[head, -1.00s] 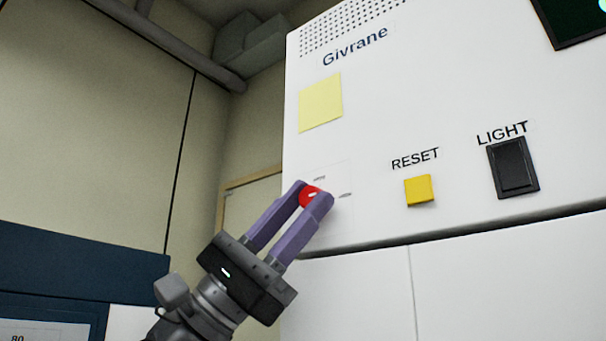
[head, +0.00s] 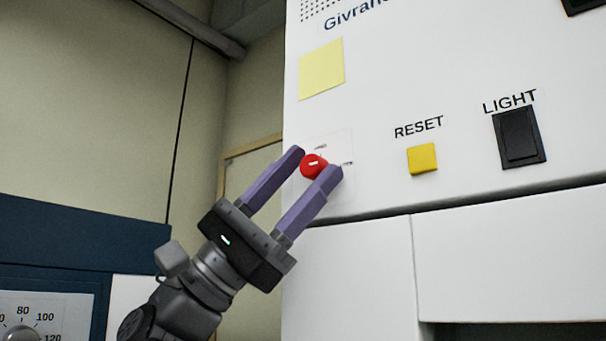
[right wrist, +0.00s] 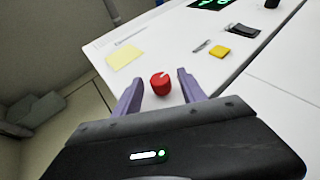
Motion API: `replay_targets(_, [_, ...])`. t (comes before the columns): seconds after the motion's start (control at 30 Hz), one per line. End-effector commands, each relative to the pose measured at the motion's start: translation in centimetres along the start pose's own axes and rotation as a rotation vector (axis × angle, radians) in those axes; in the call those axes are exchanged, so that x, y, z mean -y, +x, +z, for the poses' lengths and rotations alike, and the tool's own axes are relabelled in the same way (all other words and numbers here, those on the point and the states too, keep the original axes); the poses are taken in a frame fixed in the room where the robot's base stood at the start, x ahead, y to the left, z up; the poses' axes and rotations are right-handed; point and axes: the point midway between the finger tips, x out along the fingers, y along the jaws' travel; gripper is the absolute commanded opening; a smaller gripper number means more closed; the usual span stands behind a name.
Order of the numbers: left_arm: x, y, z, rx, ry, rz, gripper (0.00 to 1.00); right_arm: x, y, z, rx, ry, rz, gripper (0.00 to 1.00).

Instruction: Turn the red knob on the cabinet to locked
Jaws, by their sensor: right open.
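The red knob (head: 313,168) sits on a pale label plate low on the white cabinet front (head: 375,120). Its white mark lies nearly level in the head view, towards the small right-hand label, which is too small to read. My right gripper (head: 316,163) is open, with one purple finger on each side of the knob and visible gaps. The right wrist view shows the knob (right wrist: 160,84) between and just beyond the open fingertips (right wrist: 160,78), apart from both. My left gripper is not in view.
A yellow RESET button (head: 422,158) and a black LIGHT switch (head: 519,137) are to the right of the knob. A yellow note (head: 322,69) is above it. A blue unit with a dial (head: 22,333) stands at lower left.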

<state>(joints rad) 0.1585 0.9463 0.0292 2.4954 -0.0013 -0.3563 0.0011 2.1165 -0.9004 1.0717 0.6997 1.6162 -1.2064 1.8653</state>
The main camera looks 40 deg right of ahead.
Motion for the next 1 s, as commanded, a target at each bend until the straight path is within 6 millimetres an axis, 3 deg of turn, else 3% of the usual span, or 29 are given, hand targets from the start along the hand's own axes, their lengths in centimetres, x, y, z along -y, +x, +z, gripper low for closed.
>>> replay_targets(0.23, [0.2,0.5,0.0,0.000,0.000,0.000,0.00,0.1,-1.4,-0.1,0.000,-0.001,0.001,0.49])
replay_targets(0.63, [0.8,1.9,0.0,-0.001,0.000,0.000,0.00,0.0,-7.3,0.0,0.000,0.001,0.001,0.49])
replay_targets(1.0, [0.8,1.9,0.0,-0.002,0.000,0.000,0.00,0.0,-7.8,0.0,0.000,0.000,0.000,0.49])
